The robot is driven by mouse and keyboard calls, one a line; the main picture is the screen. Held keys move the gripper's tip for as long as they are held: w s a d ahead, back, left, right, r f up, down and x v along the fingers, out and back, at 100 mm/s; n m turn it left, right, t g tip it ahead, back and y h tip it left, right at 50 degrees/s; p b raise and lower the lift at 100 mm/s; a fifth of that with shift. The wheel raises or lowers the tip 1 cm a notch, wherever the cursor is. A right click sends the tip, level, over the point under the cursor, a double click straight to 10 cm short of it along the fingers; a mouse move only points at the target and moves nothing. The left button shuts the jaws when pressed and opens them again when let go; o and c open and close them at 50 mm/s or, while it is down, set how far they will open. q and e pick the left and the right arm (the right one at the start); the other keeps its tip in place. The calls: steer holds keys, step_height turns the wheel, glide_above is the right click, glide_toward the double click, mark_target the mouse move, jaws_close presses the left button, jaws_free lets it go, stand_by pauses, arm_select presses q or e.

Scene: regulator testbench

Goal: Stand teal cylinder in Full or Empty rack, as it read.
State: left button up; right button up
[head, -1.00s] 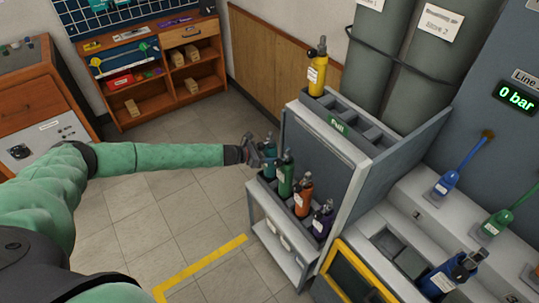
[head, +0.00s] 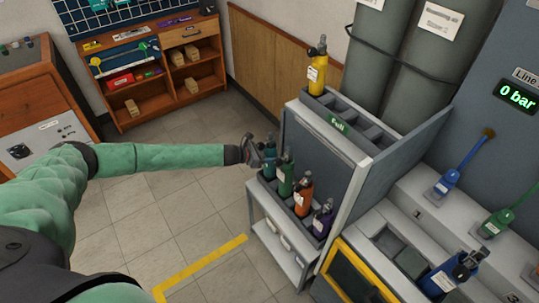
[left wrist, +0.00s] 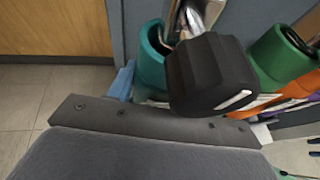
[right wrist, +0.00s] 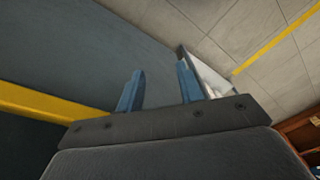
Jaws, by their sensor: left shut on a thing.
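The teal cylinder (head: 268,158) is upright at the far end of the lower rack (head: 262,192), in line with the other cylinders. I cannot tell whether its base rests on the slot floor. My left gripper (head: 253,150) is shut on its top part. In the left wrist view the teal body (left wrist: 151,58) shows beside a black knob (left wrist: 210,75), which hides much of the grip. The upper rack has a green "Full" label (head: 337,125). The lower rack's label is not readable. My right gripper (right wrist: 158,90) is open and empty, its blue fingers apart.
Green (head: 286,178), orange (head: 303,198) and purple (head: 322,220) cylinders stand in the lower rack beside the teal one. A yellow cylinder (head: 317,70) stands in the upper rack, with free slots next to it. A blue cylinder (head: 446,277) is at the bench on the right.

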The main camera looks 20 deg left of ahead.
arm_select(q)
steer(key=shift+f+b, duration=0.3)
steer(key=shift+f, duration=0.05)
arm_select(e)
steer(key=shift+s+f, duration=0.1)
steer(key=shift+f, duration=0.3)
arm_select(q)
steer(key=o, duration=1.2)
steer(key=shift+o, duration=0.2)
steer(key=shift+f, duration=0.15)
steer(key=shift+s+a, duration=0.1)
arm_select(e)
step_height(320, 180, up, 4)
arm_select(q)
steer(key=p+v, duration=0.1)
steer(key=v, duration=0.6)
steer(key=shift+r+p, duration=0.2)
steer(key=shift+p, duration=0.2)
arm_select(e)
step_height(320, 180, down, 7)
steer(key=s, duration=0.1)
steer(key=shift+d+f, duration=0.15)
steer(key=shift+d, duration=0.1)
arm_select(q)
steer(key=shift+s+a, duration=0.15)
steer(key=shift+a, duration=0.05)
